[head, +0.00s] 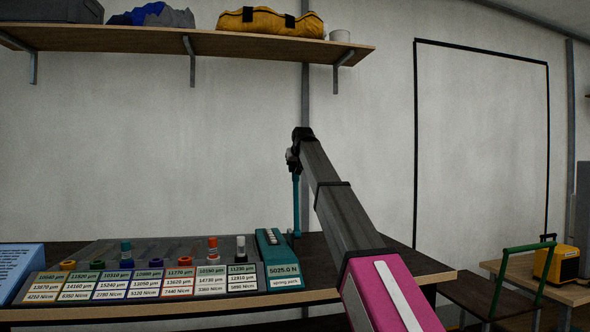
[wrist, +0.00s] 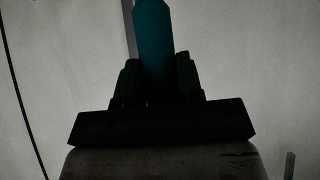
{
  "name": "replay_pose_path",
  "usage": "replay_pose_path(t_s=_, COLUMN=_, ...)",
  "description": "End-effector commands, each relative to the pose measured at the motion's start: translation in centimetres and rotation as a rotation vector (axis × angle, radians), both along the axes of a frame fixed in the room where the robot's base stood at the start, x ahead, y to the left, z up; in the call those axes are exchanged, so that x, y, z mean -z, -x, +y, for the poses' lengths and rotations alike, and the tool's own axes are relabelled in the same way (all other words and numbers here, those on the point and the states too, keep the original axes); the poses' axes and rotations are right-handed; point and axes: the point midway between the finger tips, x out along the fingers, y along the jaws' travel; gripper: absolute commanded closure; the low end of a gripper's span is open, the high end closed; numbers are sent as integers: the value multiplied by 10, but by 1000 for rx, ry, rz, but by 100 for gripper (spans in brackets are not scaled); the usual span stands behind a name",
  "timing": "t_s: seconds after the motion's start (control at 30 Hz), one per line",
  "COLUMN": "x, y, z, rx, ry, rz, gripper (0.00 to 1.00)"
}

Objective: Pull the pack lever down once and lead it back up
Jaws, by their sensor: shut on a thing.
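The pack lever is a thin teal bar (head: 296,207) that stands about upright at the right of the teal spring pack unit (head: 272,250), near the back right of the bench. My gripper (head: 293,160) is at the top of the lever, and the arm reaches to it from the lower right. In the wrist view the teal lever (wrist: 153,45) sits between the two dark fingers (wrist: 156,88), which are shut on it. The lever's grasped top is hidden by my gripper. A label reading 5025.0 N, spring pack (head: 284,276) faces me.
Left of the pack, a row of labelled slots (head: 150,282) holds several coloured pegs and rings. A blue sign (head: 18,268) is at the far left. A shelf (head: 240,43) with bags hangs above. A green-railed cart (head: 495,290) and yellow case (head: 562,263) stand right.

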Motion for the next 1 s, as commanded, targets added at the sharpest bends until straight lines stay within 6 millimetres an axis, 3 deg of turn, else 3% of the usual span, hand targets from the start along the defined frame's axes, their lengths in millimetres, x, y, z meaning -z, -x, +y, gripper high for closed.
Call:
replay_pose_path(t_s=0.6, x=6, y=74, z=-21, rx=0, ry=3, rz=10, gripper=96)
replay_pose_path(t_s=1.0, x=4, y=77, z=-22, rx=0, ry=2, rz=7, gripper=96)
